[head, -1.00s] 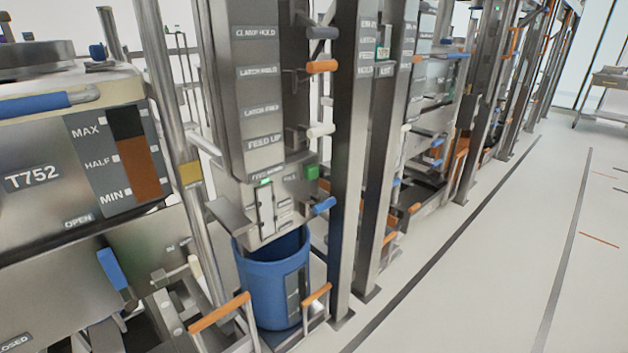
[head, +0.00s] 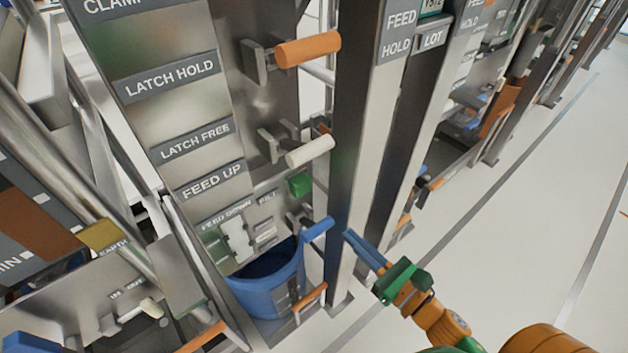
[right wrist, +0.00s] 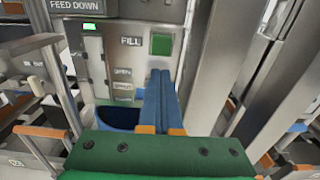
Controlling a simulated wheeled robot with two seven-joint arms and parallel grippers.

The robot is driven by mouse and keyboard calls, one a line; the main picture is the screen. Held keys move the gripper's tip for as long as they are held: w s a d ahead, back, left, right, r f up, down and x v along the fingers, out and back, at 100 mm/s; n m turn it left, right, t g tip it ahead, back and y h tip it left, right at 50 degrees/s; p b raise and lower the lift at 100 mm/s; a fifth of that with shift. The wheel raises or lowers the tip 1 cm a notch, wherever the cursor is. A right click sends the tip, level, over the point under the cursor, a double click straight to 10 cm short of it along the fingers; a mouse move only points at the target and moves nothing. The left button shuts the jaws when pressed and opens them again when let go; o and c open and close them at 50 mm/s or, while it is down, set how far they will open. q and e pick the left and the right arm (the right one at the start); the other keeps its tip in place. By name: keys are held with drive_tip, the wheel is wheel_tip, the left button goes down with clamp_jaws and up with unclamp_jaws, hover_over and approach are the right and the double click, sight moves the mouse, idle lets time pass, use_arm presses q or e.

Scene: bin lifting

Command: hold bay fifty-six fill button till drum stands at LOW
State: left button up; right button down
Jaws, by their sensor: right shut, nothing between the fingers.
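The green fill button (head: 300,184) sits on the steel panel of the bay. In the right wrist view the button (right wrist: 160,44) is beside the word FILL and looks unpressed. The blue drum (head: 262,297) stands below the panel, and its inside looks dark. It shows partly in the right wrist view (right wrist: 117,117). The drum's level cannot be read. My right gripper (head: 348,236) is shut and empty, right of the drum and lower than the button. Its blue fingertips (right wrist: 159,73) appear just below the button, apart from it. My left gripper is out of view. No bay number is legible.
A blue lever (head: 318,230) sticks out close to my right fingertips. White (head: 310,151) and orange (head: 308,49) levers project above. A steel post (head: 358,140) stands right of the panel. An orange handle (head: 310,297) is beside the drum. The floor on the right is clear.

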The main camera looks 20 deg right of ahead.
sight(302, 191)
drive_tip(key=p+x, duration=0.1)
drive_tip(key=x, duration=1.1)
drive_tip(key=shift+w+a, duration=0.2)
drive_tip(key=shift+a, duration=0.05)
drive_tip(key=shift+w+a, duration=0.2)
drive_tip(key=shift+w, duration=0.35)
drive_tip(key=shift+f, duration=0.1)
